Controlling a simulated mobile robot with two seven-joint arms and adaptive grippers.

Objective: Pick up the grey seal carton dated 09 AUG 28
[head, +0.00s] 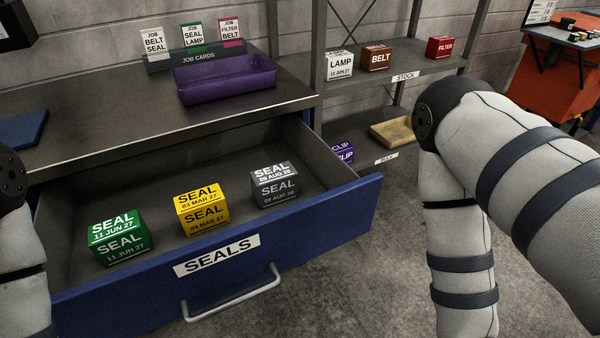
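The grey seal carton (274,186) dated 09 AUG 28 stands upright in the open drawer labelled SEALS (130,298), near its right end. A yellow seal carton (203,210) dated 03 MAR 27 stands to its left. A green seal carton (120,238) dated 11 JUN 27 stands further left. Nothing covers the grey carton. Parts of both my arms show at the left and right edges. Neither of my grippers is in view.
The metal worktop (120,90) overhangs the back of the drawer and carries a purple tray (225,84) and a job card holder (195,58). Shelves at the right hold a LAMP carton (340,66), a BELT carton (376,58) and a FILTER carton (440,48). The drawer floor behind the cartons is clear.

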